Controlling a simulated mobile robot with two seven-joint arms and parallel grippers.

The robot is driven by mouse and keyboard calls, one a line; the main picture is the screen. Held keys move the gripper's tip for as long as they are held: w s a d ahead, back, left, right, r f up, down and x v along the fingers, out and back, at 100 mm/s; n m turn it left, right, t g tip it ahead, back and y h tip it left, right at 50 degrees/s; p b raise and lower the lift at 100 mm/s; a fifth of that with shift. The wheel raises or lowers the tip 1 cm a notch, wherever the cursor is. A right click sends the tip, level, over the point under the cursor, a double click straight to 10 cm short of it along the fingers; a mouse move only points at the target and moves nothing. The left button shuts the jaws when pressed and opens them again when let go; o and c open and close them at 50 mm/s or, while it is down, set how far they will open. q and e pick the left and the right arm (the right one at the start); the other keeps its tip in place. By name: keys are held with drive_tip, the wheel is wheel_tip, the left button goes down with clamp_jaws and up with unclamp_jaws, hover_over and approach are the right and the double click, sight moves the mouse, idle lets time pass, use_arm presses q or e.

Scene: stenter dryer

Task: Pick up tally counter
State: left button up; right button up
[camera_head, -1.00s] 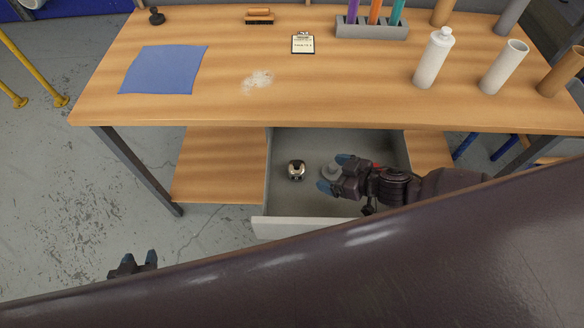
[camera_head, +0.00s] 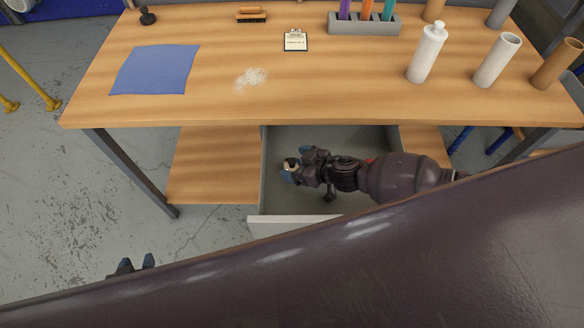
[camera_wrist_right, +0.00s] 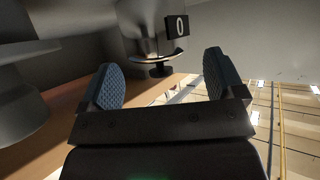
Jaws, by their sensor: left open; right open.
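The tally counter (camera_head: 291,164) is a small silver and black thing in the open drawer (camera_head: 283,215), partly hidden by my right gripper. In the right wrist view the counter (camera_wrist_right: 150,38) lies ahead of the fingertips, with a black window (camera_wrist_right: 177,27) reading 0. My right gripper (camera_head: 298,166) is open and reaches into the drawer from the right. In the right wrist view its two blue pads (camera_wrist_right: 161,80) stand apart with nothing held between them. My left gripper (camera_head: 132,265) is open and empty over the floor at the lower left.
A grey rounded object (camera_wrist_right: 20,90) is close at left in the right wrist view.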

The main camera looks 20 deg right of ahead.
drive_tip(key=shift+c, duration=0.3)
drive_tip(key=c, duration=1)
